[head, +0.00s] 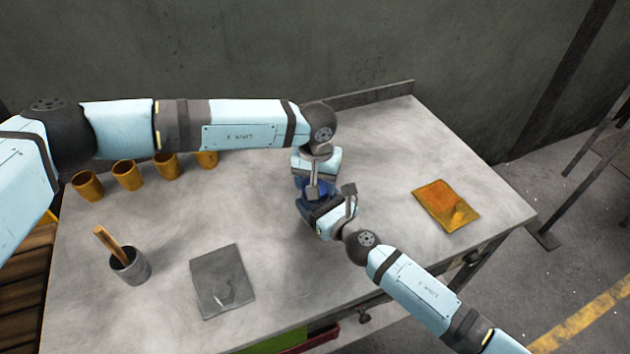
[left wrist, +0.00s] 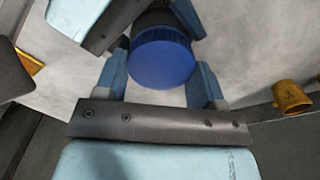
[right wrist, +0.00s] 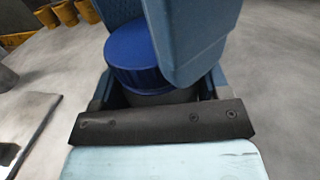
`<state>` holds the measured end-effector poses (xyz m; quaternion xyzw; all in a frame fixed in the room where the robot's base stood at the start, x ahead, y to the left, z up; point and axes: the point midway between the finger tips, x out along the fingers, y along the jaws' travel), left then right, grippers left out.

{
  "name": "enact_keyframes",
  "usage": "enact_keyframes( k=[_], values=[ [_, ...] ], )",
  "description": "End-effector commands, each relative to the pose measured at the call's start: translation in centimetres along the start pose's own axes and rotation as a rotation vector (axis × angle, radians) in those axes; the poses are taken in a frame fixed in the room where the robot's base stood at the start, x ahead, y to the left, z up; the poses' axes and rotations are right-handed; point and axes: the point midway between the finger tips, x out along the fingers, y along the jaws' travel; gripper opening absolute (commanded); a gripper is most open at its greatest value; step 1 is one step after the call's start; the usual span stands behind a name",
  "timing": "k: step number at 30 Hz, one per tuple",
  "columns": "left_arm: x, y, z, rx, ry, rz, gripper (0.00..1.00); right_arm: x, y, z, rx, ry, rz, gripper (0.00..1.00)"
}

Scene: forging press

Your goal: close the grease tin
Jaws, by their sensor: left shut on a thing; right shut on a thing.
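The grease tin is a dark round tin (right wrist: 160,98) with a ribbed blue lid (right wrist: 135,50). The lid sits on top of the tin, level as far as I can see; whether it is tight I cannot tell. My left gripper (head: 314,190) comes down from above and is shut on the blue lid, which also shows between its fingers in the left wrist view (left wrist: 162,62). My right gripper (head: 326,208) comes in from the lower right and is shut on the tin's body. In the head view, both grippers mostly hide the tin.
Several orange cups (head: 126,175) stand along the table's back left. A grey pot (head: 130,266) with a wooden handle and a grey plate (head: 222,281) are at the front left. An orange plate (head: 440,200) lies at right. The table (head: 400,150) is bare around the grippers.

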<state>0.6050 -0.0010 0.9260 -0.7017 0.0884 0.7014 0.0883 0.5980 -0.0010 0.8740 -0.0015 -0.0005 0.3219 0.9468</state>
Motion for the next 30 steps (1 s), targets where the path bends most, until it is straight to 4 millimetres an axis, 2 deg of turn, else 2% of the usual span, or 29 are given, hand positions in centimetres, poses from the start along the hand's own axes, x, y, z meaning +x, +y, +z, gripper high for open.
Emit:
enact_keyframes(
  k=[6, 10, 15, 23, 24, 27, 30],
  values=[
    [-0.07, 0.27, 0.03, 0.472, 0.001, 0.000, 0.41, -0.02, -0.03, -0.05, 0.000, 0.001, -0.001, 0.03],
    [-0.04, 0.34, 0.10, 0.678, 0.001, 0.000, 0.41, -0.02, -0.03, -0.05, 0.000, 0.001, -0.001, 0.03],
    [0.00, 0.38, 0.16, 0.791, 0.000, 0.000, 0.41, -0.02, -0.04, -0.06, 0.000, 0.001, -0.001, 0.03],
    [0.00, 0.38, 0.16, 0.796, 0.000, 0.001, 0.41, -0.02, -0.04, -0.06, 0.000, 0.001, -0.001, 0.03],
    [0.01, 0.38, 0.16, 0.795, 0.000, 0.001, 0.68, -0.02, -0.05, -0.06, 0.000, 0.001, -0.001, 0.03],
    [0.01, 0.37, 0.16, 0.795, 0.000, 0.001, 0.89, -0.02, -0.05, -0.06, 0.000, 0.001, -0.001, 0.03],
    [0.02, 0.36, 0.16, 0.794, 0.000, 0.001, 0.89, -0.02, -0.04, -0.06, 0.000, 0.001, -0.001, 0.03]
  ],
)
